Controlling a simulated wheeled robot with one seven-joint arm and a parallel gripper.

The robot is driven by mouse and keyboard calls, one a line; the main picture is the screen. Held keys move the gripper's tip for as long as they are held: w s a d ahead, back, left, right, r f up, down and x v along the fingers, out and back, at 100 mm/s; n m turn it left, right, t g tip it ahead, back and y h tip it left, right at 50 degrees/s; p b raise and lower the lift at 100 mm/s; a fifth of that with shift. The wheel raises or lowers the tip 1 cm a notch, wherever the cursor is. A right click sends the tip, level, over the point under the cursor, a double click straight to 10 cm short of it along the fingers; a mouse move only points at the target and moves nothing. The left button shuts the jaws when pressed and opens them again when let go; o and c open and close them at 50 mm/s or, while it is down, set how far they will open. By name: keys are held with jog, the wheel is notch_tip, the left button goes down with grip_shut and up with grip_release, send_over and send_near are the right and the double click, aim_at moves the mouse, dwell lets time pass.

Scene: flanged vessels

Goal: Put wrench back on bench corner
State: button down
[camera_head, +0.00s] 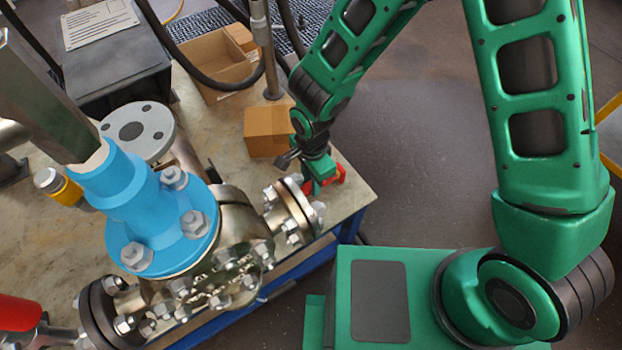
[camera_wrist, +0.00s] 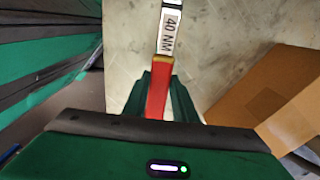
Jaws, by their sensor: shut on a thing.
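The wrench has a red handle with a yellow band and a light shaft marked "40 NM". In the wrist view the wrench (camera_wrist: 168,60) runs up from between the fingers over the bench top. My gripper (camera_wrist: 160,95) is shut on the red handle. In the head view my gripper (camera_head: 318,185) is low at the bench's right corner, and a red bit of the wrench (camera_head: 338,175) shows beside it. The bench (camera_head: 352,190) has a pale, stained top and a blue frame. I cannot tell whether the wrench touches the top. Its far end is out of the wrist view.
A closed cardboard box (camera_head: 268,130) stands close behind my gripper, and it also shows in the wrist view (camera_wrist: 275,95). An open carton (camera_head: 215,65) is farther back. The flanged valve (camera_head: 235,235) with a blue neck (camera_head: 150,205) fills the bench left of my gripper. Grey floor lies right.

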jog(key=shift+f, duration=0.3)
jog(key=c, duration=0.9)
grip_release()
jog(key=shift+r, duration=0.1)
jog(key=shift+r, duration=3.4)
